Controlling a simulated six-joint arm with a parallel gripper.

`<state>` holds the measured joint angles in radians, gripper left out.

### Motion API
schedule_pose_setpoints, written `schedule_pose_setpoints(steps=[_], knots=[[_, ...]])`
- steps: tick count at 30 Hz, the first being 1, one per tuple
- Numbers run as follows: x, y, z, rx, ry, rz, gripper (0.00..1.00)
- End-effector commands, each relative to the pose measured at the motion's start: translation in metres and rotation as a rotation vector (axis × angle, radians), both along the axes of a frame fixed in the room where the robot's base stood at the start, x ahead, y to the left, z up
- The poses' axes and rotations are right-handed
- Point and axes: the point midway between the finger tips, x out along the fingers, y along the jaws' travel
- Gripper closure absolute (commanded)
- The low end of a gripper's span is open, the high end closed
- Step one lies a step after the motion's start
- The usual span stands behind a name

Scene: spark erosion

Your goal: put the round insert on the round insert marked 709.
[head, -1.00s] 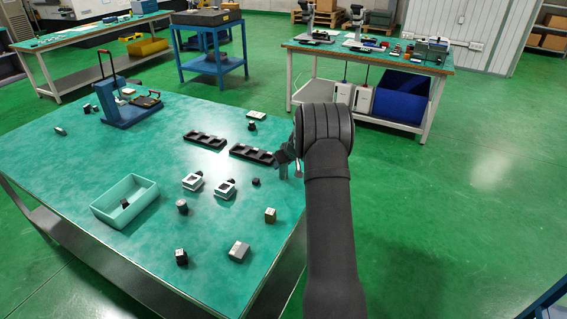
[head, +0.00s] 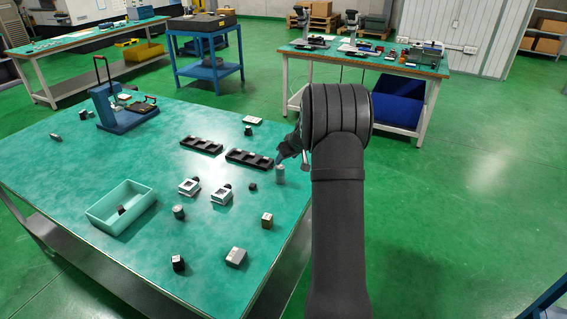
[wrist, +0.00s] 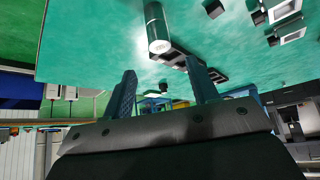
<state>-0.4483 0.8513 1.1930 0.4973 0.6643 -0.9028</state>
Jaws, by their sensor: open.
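A grey metal cylinder (head: 279,175) stands upright near the table's right edge. In the wrist view this cylinder (wrist: 155,25) shows beyond my fingertips, its bright round end nearest me. It looks taller than the other round piece; I cannot tell whether it is one insert or two stacked. No 709 mark is readable. My gripper (head: 284,152) is open and empty, just above the cylinder in the head view. Its two fingers (wrist: 164,80) are apart in the wrist view, with nothing between them. Another short grey round piece (head: 179,212) stands nearer the front of the table.
Two black slotted trays (head: 202,146) (head: 250,159) lie left of the cylinder. Two white square frames (head: 188,188) (head: 221,197), a brass-coloured block (head: 267,221), a grey block (head: 236,257) and a green bin (head: 94,219) stand around. The table's middle left is clear.

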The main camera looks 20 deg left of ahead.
Motion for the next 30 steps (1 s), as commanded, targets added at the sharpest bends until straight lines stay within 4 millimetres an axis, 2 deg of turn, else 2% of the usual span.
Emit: schedule_pose_setpoints(steps=[3,7,19,26,30], knots=[[-0.004,-0.007,0.013,0.001,-0.001,-0.001,0.46],[-0.006,-0.011,0.02,0.0,0.0,-0.001,0.46],[-0.007,-0.012,0.021,0.0,0.0,0.0,0.46],[-0.002,-0.003,0.005,-0.001,0.002,0.002,0.46],[0.004,0.007,-0.015,-0.001,0.002,0.002,0.46]])
